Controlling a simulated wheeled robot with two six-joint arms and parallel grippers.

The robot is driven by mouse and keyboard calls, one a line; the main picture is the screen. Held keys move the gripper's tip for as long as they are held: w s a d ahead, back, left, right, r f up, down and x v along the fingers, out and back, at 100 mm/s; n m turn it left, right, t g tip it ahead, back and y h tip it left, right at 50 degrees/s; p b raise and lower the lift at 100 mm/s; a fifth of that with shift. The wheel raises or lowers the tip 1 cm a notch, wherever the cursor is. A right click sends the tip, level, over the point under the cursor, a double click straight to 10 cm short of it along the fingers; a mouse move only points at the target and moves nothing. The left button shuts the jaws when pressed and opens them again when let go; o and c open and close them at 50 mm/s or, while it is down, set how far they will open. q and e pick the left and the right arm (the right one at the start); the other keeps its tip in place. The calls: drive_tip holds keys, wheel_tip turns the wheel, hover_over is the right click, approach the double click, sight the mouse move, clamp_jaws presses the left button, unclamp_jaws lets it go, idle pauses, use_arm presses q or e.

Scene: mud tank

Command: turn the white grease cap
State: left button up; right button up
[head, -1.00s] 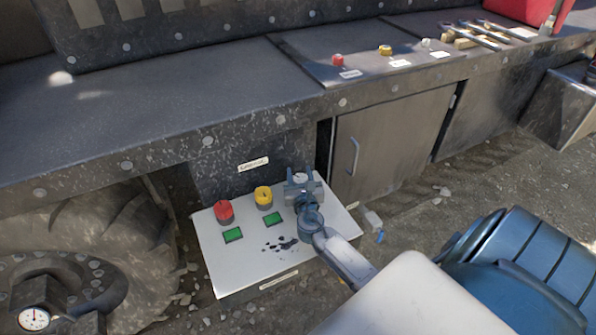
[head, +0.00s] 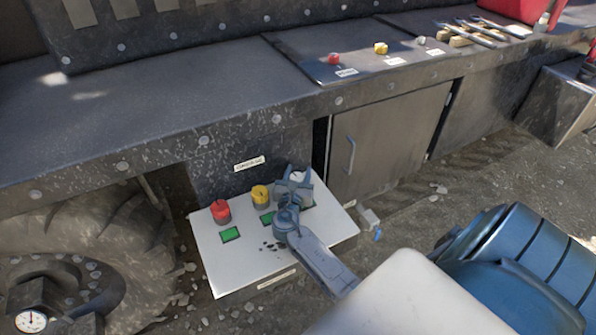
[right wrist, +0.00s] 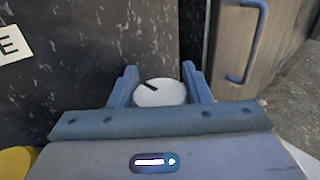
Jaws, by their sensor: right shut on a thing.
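The white grease cap (head: 298,177) is at the right end of a row of caps on a pale panel (head: 215,255), partly hidden by my right gripper (head: 293,178). In the right wrist view the white cap (right wrist: 160,94) shows a round face with a black line slanting up to the left. My right gripper (right wrist: 161,88) has one finger on each side of the cap and is shut on it. The red cap (head: 221,213) and the yellow cap (head: 261,195) stand to its left. My left gripper is in neither view.
Green squares (head: 230,235) lie in front of the caps. A cabinet door (head: 385,145) with a handle is behind to the right. A deck ledge (head: 150,110) runs above the panel. A large tyre (head: 95,250) is at left.

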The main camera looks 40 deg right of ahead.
drive_tip(key=o, duration=0.7)
drive_tip(key=shift+s+a+f, duration=0.1)
drive_tip(key=shift+s+a, duration=0.15)
drive_tip(key=shift+a, duration=0.15)
drive_tip(key=b+v, duration=0.2)
drive_tip(key=v, duration=0.7)
drive_tip(key=shift+s+a, duration=0.3)
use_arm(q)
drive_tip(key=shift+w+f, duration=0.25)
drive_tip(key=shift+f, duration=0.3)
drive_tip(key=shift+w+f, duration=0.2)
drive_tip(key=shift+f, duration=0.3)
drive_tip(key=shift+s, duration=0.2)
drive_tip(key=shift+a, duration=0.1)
